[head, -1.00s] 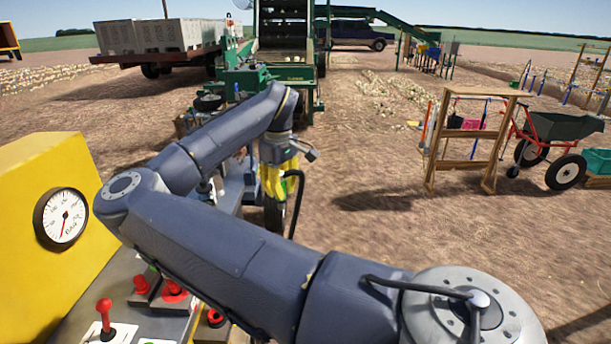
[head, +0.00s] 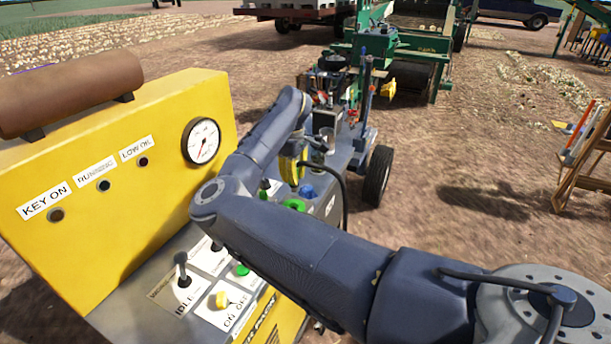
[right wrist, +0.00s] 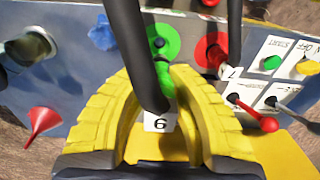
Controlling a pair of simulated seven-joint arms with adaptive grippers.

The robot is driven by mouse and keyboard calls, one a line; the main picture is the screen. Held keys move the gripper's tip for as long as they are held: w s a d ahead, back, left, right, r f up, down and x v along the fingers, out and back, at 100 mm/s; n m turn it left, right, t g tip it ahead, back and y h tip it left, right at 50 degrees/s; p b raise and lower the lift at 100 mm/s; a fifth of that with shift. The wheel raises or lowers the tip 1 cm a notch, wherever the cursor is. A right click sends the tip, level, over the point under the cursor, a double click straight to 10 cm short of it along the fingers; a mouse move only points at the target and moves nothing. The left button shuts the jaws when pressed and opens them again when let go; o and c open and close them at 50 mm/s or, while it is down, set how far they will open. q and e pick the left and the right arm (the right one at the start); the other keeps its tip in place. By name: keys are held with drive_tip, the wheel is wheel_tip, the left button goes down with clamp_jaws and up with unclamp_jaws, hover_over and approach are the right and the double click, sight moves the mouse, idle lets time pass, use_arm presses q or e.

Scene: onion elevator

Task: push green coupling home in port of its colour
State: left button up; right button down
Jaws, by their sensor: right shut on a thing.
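My right gripper (head: 290,168) has yellow fingers and points down over the panel in the head view. In the right wrist view its fingers (right wrist: 163,82) close around a green coupling (right wrist: 168,72). A dark hose crosses in front and hides part of the coupling. A white tag that looks marked 6 (right wrist: 160,122) shows between the fingers. The green port ring (right wrist: 173,38) lies just beyond the fingertips, with the coupling's end over or at its opening. I cannot tell how deep it sits. The ring also shows in the head view (head: 295,205). My left gripper is not in view.
A red port ring (right wrist: 211,46) with a red fitting is right of the green one in the wrist view. A blue part (right wrist: 102,34) and a red funnel (right wrist: 43,121) are left. A red-knobbed lever (right wrist: 268,124) is nearby. The yellow console (head: 110,150) stands left.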

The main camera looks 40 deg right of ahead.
sight(293, 191)
drive_tip(key=shift+w+a+f, duration=0.1)
drive_tip(key=shift+w+f, duration=0.15)
drive_tip(key=shift+f, duration=2.8)
